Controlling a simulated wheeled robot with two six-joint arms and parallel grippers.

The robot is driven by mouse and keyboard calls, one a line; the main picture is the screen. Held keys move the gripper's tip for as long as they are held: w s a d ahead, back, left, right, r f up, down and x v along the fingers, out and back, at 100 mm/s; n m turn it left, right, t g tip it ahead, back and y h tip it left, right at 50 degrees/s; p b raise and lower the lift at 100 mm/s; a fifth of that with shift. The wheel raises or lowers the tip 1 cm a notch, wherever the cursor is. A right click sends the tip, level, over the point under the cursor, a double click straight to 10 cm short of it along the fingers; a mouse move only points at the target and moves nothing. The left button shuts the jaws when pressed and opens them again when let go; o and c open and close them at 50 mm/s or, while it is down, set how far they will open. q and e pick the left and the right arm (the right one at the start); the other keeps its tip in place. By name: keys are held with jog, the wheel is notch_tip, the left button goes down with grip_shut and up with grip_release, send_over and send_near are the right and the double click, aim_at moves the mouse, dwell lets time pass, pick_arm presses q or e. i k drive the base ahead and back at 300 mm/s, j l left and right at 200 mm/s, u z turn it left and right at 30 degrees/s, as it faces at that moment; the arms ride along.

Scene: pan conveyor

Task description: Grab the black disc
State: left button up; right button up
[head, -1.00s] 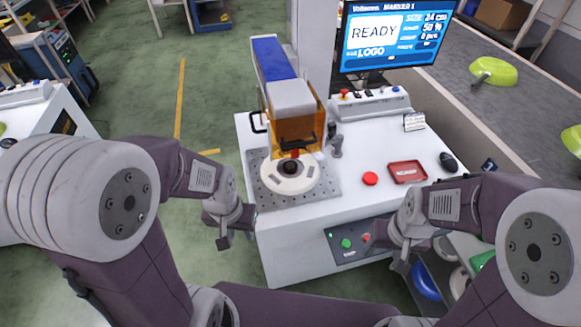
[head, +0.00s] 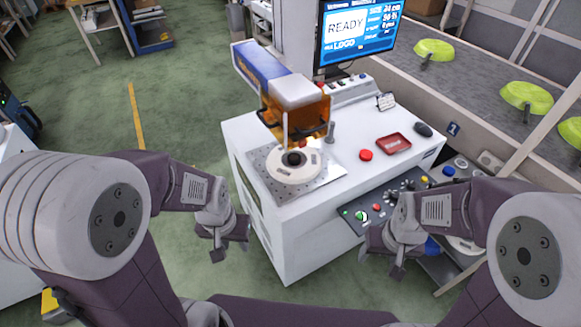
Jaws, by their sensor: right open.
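A small black round part (head: 293,160) sits at the centre of a cream round fixture (head: 312,166) on the machine's perforated metal plate (head: 330,188). I cannot tell whether it is a loose disc; no other black disc is clear to me. My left gripper (head: 230,248) hangs empty over the floor, left of the white machine table, with its fingers apart. My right gripper (head: 381,262) is open and empty in front of the table's lower right side, near the control panel. Both are apart from the black part.
An orange and grey machine head (head: 297,100) overhangs the fixture. A red button (head: 366,155), red tray (head: 393,144) and black mouse (head: 423,130) lie on the table. A monitor (head: 358,35) stands behind. Green pans (head: 526,97) ride the conveyor at right. A shelf with discs is low right.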

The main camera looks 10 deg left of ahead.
aim_at(293, 159)
jog(key=j+z, duration=0.3)
jog(key=j, duration=0.35)
jog(key=j+z, duration=0.3)
jog(key=j, duration=0.35)
jog(key=k+j+z, duration=0.25)
jog(key=j, duration=0.35)
jog(key=i+j+z, duration=0.2)
jog(key=j+z, duration=0.15)
jog(key=j, duration=0.6)
jog(key=i+j+z, duration=0.1)
jog(key=j+z, duration=0.25)
jog(key=j, duration=0.55)
jog(key=j+z, duration=0.35)
jog(key=j, duration=0.6)
jog(key=k, duration=0.05)
